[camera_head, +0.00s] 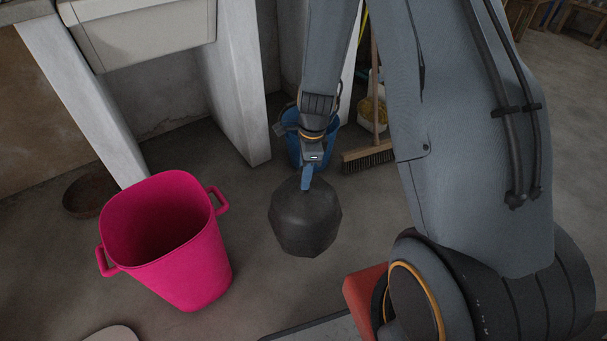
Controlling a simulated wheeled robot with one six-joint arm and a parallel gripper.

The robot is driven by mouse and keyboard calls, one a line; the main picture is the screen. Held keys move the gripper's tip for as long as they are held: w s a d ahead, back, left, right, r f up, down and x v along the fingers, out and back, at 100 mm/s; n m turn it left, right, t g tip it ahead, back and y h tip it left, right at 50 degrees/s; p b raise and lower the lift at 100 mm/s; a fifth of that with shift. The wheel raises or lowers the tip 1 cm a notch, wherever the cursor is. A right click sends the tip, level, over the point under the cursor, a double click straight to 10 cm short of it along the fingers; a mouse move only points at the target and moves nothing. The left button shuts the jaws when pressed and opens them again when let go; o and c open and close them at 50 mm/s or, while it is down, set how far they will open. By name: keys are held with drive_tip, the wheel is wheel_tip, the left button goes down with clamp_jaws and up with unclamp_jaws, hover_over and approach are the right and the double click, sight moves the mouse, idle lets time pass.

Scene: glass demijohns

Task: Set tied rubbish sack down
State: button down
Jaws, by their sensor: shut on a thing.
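The tied rubbish sack (304,222) is dark grey and rounded, with a gathered neck at its top. It hangs upright under my gripper (306,183), which is shut on its neck. The fingertips are small in this view and partly merge with the sack's top. I cannot tell for sure whether the sack's bottom is clear of the grey floor (250,290).
A pink two-handled tub (190,250), dark inside, stands to the left of the sack. Behind my gripper are a blue bucket (325,140) and a broom (368,158). A brown shallow bowl (88,193) lies at left by a white pillar (85,100). Floor between tub and sack is bare.

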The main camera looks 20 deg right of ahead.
sight(304, 198)
drive_tip(key=shift+w+d+f+m+b, duration=0.1)
drive_tip(key=shift+w+f+m+b, duration=0.15)
drive_tip(key=shift+f+m+b, duration=0.5)
drive_tip(key=shift+w+f+m+b, duration=0.3)
drive_tip(key=shift+f+b, duration=0.7)
drive_tip(key=shift+f, duration=0.25)
drive_tip(key=shift+w+d+f+m+b, duration=0.1)
drive_tip(key=shift+w+f+m+b, duration=0.15)
drive_tip(key=shift+f+m+b, duration=0.5)
drive_tip(key=shift+f, duration=0.3)
wheel_tip(304, 198, down, 7)
drive_tip(key=b, duration=0.9)
drive_tip(key=shift+r, duration=0.15)
drive_tip(key=shift+a+p, duration=0.1)
drive_tip(key=shift+p, duration=0.3)
drive_tip(key=shift+f+b, duration=0.5)
drive_tip(key=shift+f, duration=0.5)
drive_tip(key=c, duration=1.2)
unclamp_jaws()
